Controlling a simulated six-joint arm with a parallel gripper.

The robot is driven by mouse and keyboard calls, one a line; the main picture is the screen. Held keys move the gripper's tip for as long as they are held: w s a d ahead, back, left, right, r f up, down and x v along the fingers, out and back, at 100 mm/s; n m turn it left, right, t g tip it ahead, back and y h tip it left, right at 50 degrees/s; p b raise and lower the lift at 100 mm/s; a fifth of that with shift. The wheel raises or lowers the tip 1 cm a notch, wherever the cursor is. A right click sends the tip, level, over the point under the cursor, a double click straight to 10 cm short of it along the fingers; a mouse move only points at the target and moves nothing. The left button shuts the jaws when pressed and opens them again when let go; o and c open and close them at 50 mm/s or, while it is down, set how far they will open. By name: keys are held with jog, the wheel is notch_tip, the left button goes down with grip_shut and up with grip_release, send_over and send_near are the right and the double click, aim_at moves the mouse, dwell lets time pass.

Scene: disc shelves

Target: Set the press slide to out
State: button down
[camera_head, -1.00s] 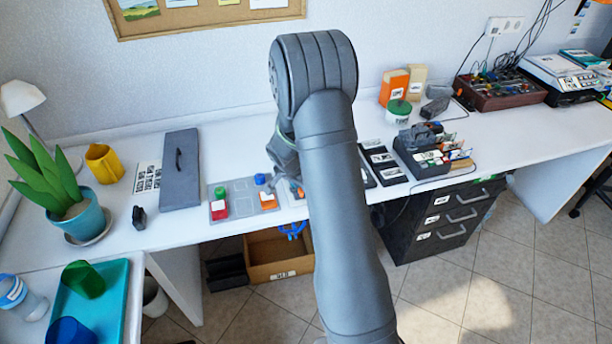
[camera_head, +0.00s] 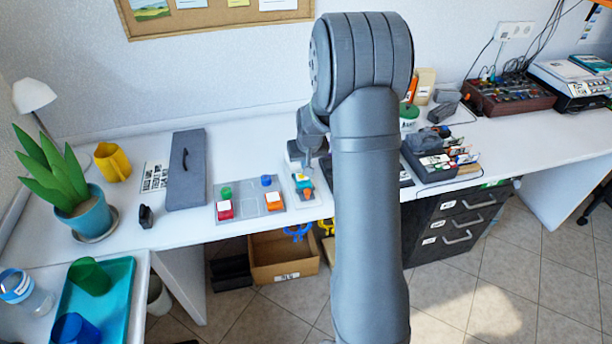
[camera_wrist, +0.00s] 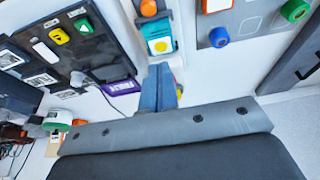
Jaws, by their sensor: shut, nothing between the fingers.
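Left of the press lies the grey tray (camera_head: 249,204) with coloured blocks and knobs. Right of it is a dark panel with coloured buttons (camera_wrist: 70,55), mostly behind my arm in the head view. A grey case (camera_head: 186,170) lies farther left. An open cardboard box (camera_head: 284,258) stands below the table.

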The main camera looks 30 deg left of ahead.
aim_at(304, 186)
jog(key=x, duration=0.9)
jog(key=shift+w+a+f, duration=0.1)
jog(key=shift+f, duration=0.3)
jog(key=shift+s+d+r, duration=0.2)
jog(key=shift+s+d, duration=1.2)
